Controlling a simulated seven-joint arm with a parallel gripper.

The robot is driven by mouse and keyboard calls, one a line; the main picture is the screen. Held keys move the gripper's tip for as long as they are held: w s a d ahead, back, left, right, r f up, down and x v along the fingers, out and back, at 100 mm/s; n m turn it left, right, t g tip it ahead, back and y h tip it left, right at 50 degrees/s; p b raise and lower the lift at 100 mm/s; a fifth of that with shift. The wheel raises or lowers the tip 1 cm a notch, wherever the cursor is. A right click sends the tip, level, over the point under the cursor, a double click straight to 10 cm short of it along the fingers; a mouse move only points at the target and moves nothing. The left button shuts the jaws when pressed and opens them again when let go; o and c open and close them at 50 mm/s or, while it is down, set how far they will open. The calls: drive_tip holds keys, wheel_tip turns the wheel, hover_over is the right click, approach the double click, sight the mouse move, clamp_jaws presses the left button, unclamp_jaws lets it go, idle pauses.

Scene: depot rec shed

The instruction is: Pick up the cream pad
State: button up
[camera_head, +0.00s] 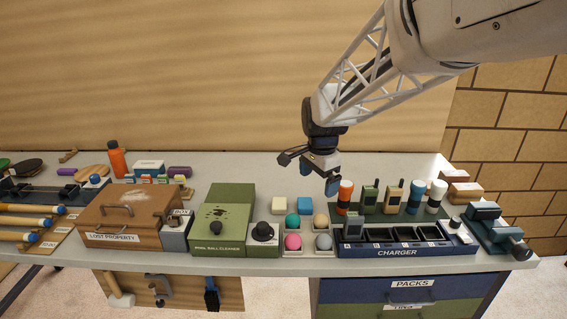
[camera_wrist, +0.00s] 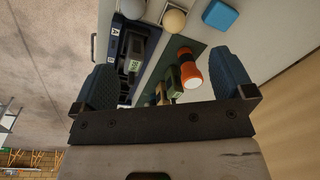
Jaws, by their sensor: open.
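The cream pad (camera_head: 278,205) is a small flat block. It lies on the bench in the head view, just left of the blue pad (camera_head: 305,204) and behind the billiard-sized balls. The wrist view does not show the cream pad, but the blue pad (camera_wrist: 220,15) shows at its top edge. My gripper (camera_head: 320,177) hangs above the bench, to the right of and higher than the cream pad, near an orange-and-white cylinder (camera_head: 345,196). In the wrist view my gripper's fingers (camera_wrist: 166,84) are wide apart with nothing held between them.
A tray of balls (camera_head: 307,253) stands in front of the pads. The blue charger (camera_head: 405,249) and upright radios (camera_head: 394,196) are to the right. A green ball cleaner (camera_head: 222,215) is to the left. The bench behind the pads is clear.

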drive_tip(key=w+a+f+m, duration=0.3)
drive_tip(key=w+a+f, duration=0.3)
drive_tip(key=w, duration=0.4)
drive_tip(key=m+g, duration=0.1)
drive_tip(key=m, duration=0.3)
hover_over(279, 202)
wheel_tip(279, 202, down, 7)
drive_tip(key=shift+w+f, duration=0.15)
drive_tip(key=shift+f, duration=1.25)
drive_tip(key=shift+s+f, duration=0.2)
drive_tip(key=shift+f, duration=2.45)
drive_tip(key=c, duration=0.9)
